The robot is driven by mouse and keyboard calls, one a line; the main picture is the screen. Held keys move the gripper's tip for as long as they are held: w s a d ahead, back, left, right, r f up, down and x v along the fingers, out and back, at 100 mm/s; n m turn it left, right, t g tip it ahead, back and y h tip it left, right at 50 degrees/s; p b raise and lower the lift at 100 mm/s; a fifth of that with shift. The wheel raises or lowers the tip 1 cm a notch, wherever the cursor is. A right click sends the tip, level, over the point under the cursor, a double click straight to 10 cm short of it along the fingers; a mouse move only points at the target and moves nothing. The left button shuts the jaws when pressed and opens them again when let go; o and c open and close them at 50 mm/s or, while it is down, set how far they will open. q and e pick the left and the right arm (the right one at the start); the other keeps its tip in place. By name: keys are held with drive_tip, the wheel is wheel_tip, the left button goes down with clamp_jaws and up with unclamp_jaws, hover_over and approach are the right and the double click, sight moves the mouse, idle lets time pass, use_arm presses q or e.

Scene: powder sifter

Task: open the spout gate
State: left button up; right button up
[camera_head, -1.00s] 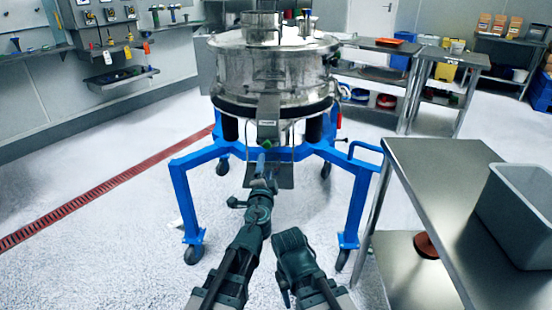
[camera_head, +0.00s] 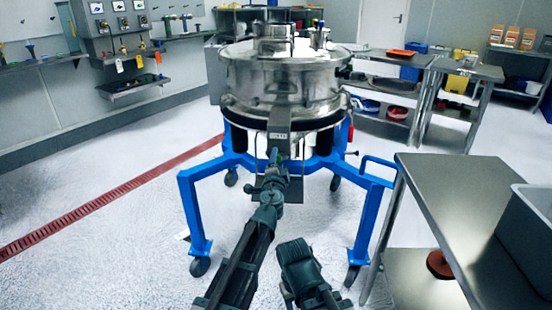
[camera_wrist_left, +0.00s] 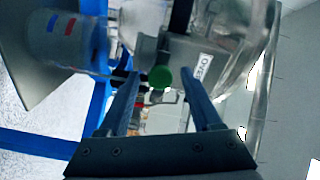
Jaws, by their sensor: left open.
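The sifter (camera_head: 285,75) is a round steel drum on a blue wheeled frame. Its grey front spout (camera_head: 279,122) hangs at the near side. In the left wrist view a green knob (camera_wrist_left: 160,77) shows in front of the spout body, which has a white "OVERS" label (camera_wrist_left: 203,66). My left gripper (camera_head: 275,160) is at the spout's lower end. In the left wrist view its open fingers (camera_wrist_left: 160,88) stand on either side of the knob, with gaps visible. The knob is hidden in the head view. My right arm's end (camera_head: 298,260) is low in front; its jaws are unclear.
The blue frame legs (camera_head: 196,215) stand either side of my left arm. A steel table (camera_head: 470,205) with a grey bin (camera_head: 530,235) is at the right. Wall shelves with tools (camera_head: 130,85) are at back left. The floor at left is clear.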

use_arm(q)
drive_tip(key=shift+w, duration=0.75)
drive_tip(key=shift+c, duration=0.3)
clamp_jaws()
drive_tip(key=shift+d, duration=0.1)
idle(0.4)
